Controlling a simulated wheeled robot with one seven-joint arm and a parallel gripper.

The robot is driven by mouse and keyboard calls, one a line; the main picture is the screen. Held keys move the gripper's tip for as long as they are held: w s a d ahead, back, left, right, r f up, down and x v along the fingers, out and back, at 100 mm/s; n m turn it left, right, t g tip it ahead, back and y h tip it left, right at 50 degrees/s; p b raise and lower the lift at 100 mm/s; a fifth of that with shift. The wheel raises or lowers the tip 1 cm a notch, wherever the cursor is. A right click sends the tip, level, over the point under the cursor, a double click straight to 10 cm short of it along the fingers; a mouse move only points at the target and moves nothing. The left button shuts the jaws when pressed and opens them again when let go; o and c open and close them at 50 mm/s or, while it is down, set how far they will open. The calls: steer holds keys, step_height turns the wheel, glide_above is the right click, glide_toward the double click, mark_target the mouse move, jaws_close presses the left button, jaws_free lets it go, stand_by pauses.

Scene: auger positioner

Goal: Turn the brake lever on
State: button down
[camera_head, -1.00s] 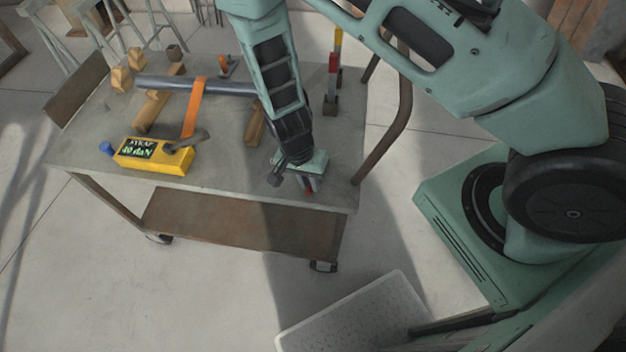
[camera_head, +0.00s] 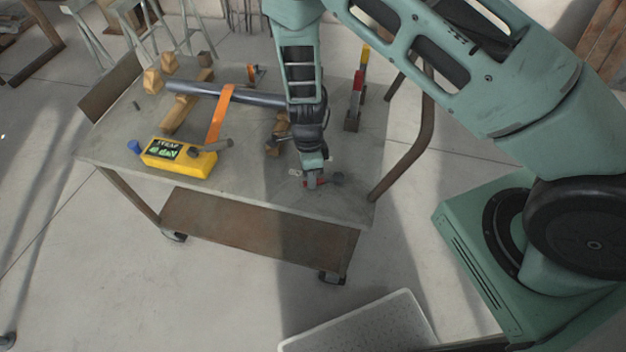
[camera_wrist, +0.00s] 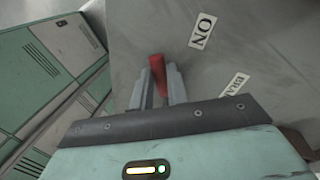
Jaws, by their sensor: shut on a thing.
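The red brake lever (camera_wrist: 158,76) shows in the wrist view between the two grey fingers of my gripper (camera_wrist: 158,85). The fingers are shut on it. In the head view my gripper (camera_head: 311,181) is low over the right front part of the grey table top (camera_head: 250,190). A small part of the red lever (camera_head: 322,182) shows beside the fingers there. A white ON label (camera_wrist: 202,30) lies on the grey surface right of the lever, and a partly hidden BRAKE label (camera_wrist: 235,85) lies nearer my gripper. The lever's pivot is not clear.
A yellow strap box (camera_head: 180,158) stands at the table's left front. A grey shaft (camera_head: 190,90) under an orange strap (camera_head: 219,115) rests on wooden blocks. A red and yellow upright piece (camera_head: 357,85) stands behind right. A brown bent rail (camera_head: 405,150) runs along the right side.

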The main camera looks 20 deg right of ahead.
steer(key=w+m, duration=0.1)
steer(key=m, duration=0.1)
steer(key=shift+w+d+m, duration=0.3)
steer(key=shift+w, duration=0.05)
steer(key=shift+w+d+m+y, duration=0.25)
steer(key=shift+w+m, duration=0.1)
steer(key=shift+m, duration=0.25)
steer(key=shift+w+d+m+y, duration=0.2)
steer(key=shift+w+m+y, duration=0.1)
steer(key=shift+m, duration=0.3)
steer(key=shift+w, duration=0.1)
steer(key=c, duration=1.4)
jaws_free()
steer(key=shift+o, duration=0.2)
steer(key=shift+r, duration=0.1)
steer(key=v, duration=1.7)
steer(key=shift+s+r+b, duration=0.2)
steer(key=shift+s+b, duration=0.1)
steer(key=shift+b, duration=0.1)
